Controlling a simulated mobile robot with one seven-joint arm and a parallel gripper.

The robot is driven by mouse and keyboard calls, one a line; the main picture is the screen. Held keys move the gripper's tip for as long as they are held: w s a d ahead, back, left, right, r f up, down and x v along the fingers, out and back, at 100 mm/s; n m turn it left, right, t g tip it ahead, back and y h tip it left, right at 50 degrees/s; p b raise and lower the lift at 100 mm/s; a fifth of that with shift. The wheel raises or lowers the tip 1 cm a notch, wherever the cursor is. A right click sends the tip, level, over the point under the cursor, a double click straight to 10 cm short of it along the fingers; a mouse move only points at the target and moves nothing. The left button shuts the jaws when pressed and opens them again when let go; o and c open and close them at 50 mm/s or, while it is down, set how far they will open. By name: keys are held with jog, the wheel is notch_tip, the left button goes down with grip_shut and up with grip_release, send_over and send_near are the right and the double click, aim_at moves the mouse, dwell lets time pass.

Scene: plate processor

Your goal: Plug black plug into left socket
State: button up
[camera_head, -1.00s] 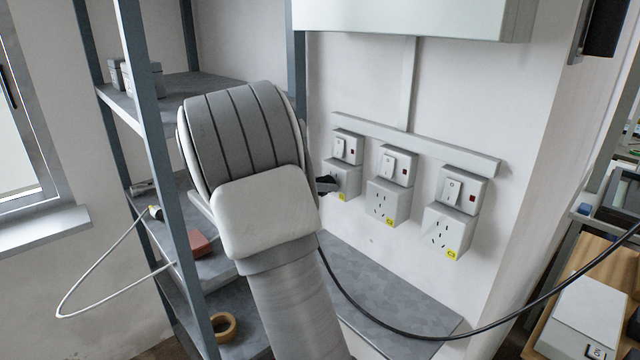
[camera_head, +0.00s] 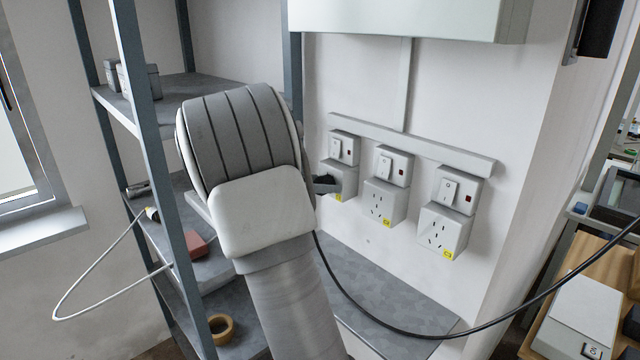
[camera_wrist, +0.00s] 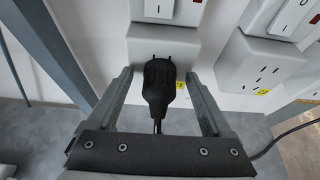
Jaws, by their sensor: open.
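The black plug (camera_wrist: 158,88) is at the front face of the left socket (camera_wrist: 137,46) in the wrist view, its cord hanging down from it. Its pins are hidden, and it appears to sit against the socket face. My gripper (camera_wrist: 158,78) is open, with one finger on each side of the plug and a visible gap on both sides. In the head view, my arm covers part of the left socket (camera_head: 342,192), and the dark plug and my gripper (camera_head: 325,184) show only partly beside it.
Two more sockets, the middle one (camera_head: 384,202) and the right one (camera_head: 443,232), are empty to the right. A grey shelf rack (camera_head: 150,130) stands close on the left. A black cable (camera_head: 480,330) loops across the lower right above a grey ledge (camera_head: 400,300).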

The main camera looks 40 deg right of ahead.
jog(key=shift+a, duration=0.1)
jog(key=v, duration=1.7)
jog(key=s+a+f+m+t+y, duration=0.2)
jog(key=s+a+m+y, duration=0.4)
jog(key=s, duration=0.7)
jog(key=s+a+f+m+t+y, duration=0.2)
jog(key=s+a+f+m+y, duration=0.1)
jog(key=s+a+m+y, duration=0.4)
jog(key=s+a+m, duration=0.3)
jog(key=s+m, duration=0.2)
jog(key=shift+s+a+f+m+t+b, duration=0.25)
jog(key=shift+s+a+m+t+b, duration=0.05)
jog(key=shift+s+a+m+b, duration=0.1)
jog(key=shift+d, duration=0.1)
